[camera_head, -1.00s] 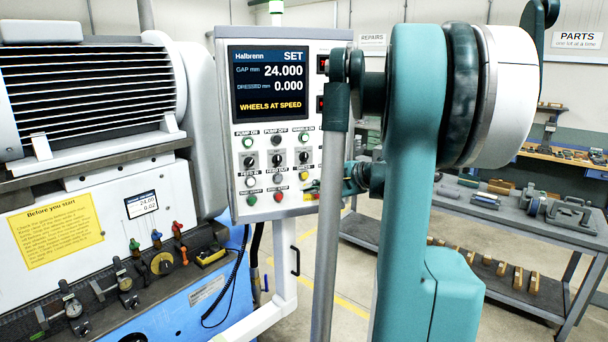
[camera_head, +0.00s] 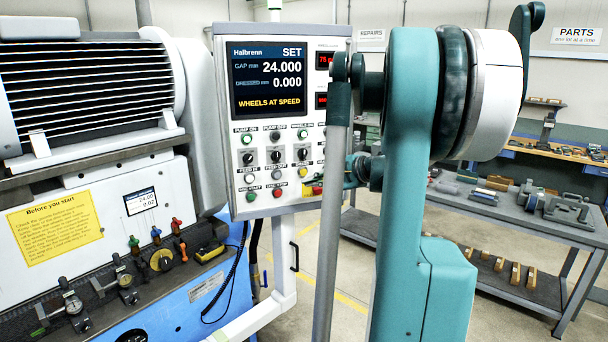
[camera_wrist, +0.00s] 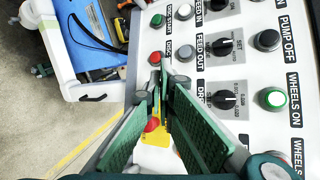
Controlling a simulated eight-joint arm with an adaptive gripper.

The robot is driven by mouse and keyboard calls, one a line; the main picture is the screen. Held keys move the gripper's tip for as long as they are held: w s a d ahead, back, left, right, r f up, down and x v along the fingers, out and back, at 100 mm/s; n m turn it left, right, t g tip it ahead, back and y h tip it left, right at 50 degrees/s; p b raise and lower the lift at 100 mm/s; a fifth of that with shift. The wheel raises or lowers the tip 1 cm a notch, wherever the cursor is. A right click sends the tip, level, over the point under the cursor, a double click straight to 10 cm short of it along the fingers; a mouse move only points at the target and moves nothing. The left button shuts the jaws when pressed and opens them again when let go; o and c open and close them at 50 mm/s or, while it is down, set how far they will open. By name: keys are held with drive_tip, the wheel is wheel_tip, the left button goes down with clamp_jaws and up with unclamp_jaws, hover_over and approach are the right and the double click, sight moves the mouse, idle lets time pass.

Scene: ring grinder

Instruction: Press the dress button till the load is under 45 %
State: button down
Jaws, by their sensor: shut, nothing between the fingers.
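The control panel (camera_head: 239,140) faces me. Its screen (camera_head: 268,78) reads SET, gap 24.000 mm, dressed 0.000 and WHEELS AT SPEED. The yellow dress button (camera_head: 302,172) shows at the right end of its row. In the wrist view its label is partly readable, but my fingers cover the button. My gripper (camera_wrist: 166,75) is shut and empty, its green-padded fingertips at the panel close to the dress button's place. I cannot tell whether they touch it. A red readout (camera_head: 325,60) seems to start with 75; my arm hides part of it.
A red stop button (camera_wrist: 153,125) on yellow sits right beside my fingers. The grinder (camera_head: 80,90) stands left; a workbench (camera_head: 510,212) stands right, with floor between.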

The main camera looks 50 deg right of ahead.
sight(304, 173)
drive_tip(key=w+d, duration=0.4)
drive_tip(key=w, duration=0.2)
idle(0.4)
drive_tip(key=shift+w+d, duration=0.45)
drive_tip(key=shift+w, duration=0.35)
idle(2.7)
drive_tip(key=shift+s, duration=0.1)
idle(0.3)
drive_tip(key=shift+s+a+b, duration=0.35)
drive_tip(key=shift+s+a, duration=0.1)
drive_tip(key=shift+s, duration=0.25)
drive_tip(key=shift+s+a, duration=0.1)
drive_tip(key=shift+s+a, duration=0.65)
drive_tip(key=shift+s, duration=0.35)
drive_tip(key=shift+s+a, duration=0.65)
drive_tip(key=shift+s, duration=0.35)
